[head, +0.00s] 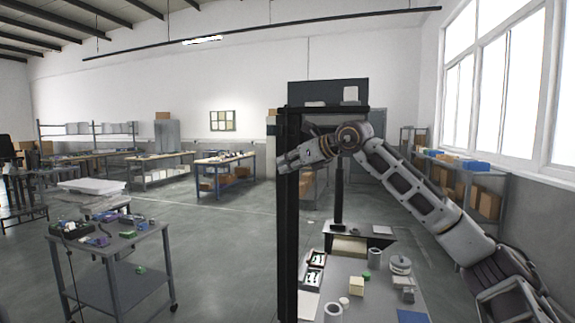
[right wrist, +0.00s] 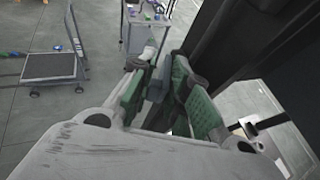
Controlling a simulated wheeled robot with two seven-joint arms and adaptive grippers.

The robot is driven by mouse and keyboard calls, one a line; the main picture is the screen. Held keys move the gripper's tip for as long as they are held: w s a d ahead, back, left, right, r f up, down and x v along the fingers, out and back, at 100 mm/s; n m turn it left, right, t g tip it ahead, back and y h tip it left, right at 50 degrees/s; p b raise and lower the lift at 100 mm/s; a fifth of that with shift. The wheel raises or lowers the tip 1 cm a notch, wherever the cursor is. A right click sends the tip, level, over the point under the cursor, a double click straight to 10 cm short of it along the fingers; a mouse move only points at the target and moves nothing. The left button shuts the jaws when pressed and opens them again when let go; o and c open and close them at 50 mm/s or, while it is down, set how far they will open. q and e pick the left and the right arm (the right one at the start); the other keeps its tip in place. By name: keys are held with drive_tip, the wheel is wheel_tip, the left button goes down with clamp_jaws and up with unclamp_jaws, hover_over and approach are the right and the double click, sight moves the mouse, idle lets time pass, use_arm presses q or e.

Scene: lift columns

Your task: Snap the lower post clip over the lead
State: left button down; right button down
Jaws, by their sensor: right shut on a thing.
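My right gripper (head: 284,163) reaches in from the right at the upper part of a tall black post (head: 288,230). In the right wrist view its green-padded fingers (right wrist: 158,84) are shut on a small dark grey piece, which looks like the post clip (right wrist: 155,90); the fingers hide most of it. The post (right wrist: 215,45) stands close beside the fingers, to their right. Whether the clip touches the post I cannot tell. I cannot make out the lead in either view. My left gripper is not in view.
A bench (head: 375,280) with small parts and cylinders stands at the lower right. A grey cart (head: 112,245) with loose parts stands at the left. Shelving (head: 485,185) lines the right wall. Open floor (head: 220,260) lies between cart and post.

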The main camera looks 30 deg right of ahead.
drive_tip(key=shift+d+f+n+g+y+p, duration=0.15)
drive_tip(key=shift+n+g+y+p, duration=0.3)
drive_tip(key=shift+n+y, duration=0.35)
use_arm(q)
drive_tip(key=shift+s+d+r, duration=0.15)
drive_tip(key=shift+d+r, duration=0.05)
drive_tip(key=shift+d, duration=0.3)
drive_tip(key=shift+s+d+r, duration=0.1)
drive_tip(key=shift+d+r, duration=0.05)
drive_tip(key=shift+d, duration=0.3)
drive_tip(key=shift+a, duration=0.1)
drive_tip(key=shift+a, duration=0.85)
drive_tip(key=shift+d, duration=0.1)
